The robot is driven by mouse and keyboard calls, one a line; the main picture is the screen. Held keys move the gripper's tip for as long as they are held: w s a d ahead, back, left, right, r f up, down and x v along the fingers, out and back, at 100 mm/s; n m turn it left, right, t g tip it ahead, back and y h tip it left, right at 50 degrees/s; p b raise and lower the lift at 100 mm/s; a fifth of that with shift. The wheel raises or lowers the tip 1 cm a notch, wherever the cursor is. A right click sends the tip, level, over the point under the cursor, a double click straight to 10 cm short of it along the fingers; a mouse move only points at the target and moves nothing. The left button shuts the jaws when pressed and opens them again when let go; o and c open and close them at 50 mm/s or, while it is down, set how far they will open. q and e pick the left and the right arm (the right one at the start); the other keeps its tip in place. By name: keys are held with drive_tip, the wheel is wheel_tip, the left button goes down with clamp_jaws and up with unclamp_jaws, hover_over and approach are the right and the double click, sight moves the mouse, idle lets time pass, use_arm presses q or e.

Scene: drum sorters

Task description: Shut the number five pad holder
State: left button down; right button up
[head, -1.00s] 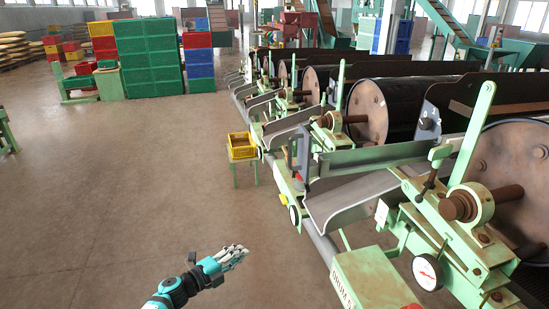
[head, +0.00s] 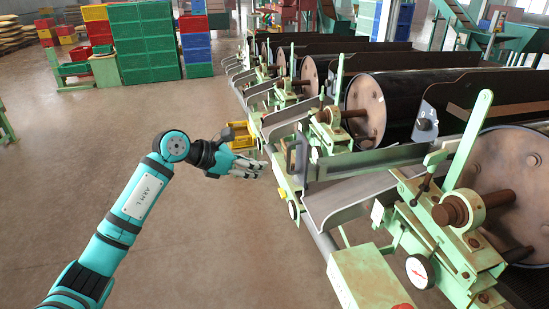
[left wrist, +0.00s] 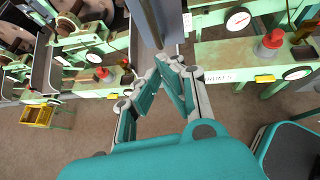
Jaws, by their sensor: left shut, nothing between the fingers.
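My left gripper (head: 258,166) is stretched out over the floor, just left of the row of green drum sorters. It is empty and its fingers are shut; they also show closed together in the left wrist view (left wrist: 172,62). A grey metal chute (head: 350,198) and a green upright lever (head: 468,140) belong to the nearest sorter. I cannot read which holder is number five. My right gripper is not in view.
A yellow crate (head: 237,133) stands on a low stand behind my left gripper. A green box with a partly legible label (head: 342,286) juts out at the front. Round gauges (head: 420,270) and a rail line the sorters.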

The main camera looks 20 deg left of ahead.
use_arm(q)
drive_tip(key=w+d+p, duration=0.1)
drive_tip(key=w+d, duration=0.1)
drive_tip(key=w+d+f+p, duration=0.1)
drive_tip(key=w, duration=0.1)
drive_tip(key=shift+d, duration=0.4)
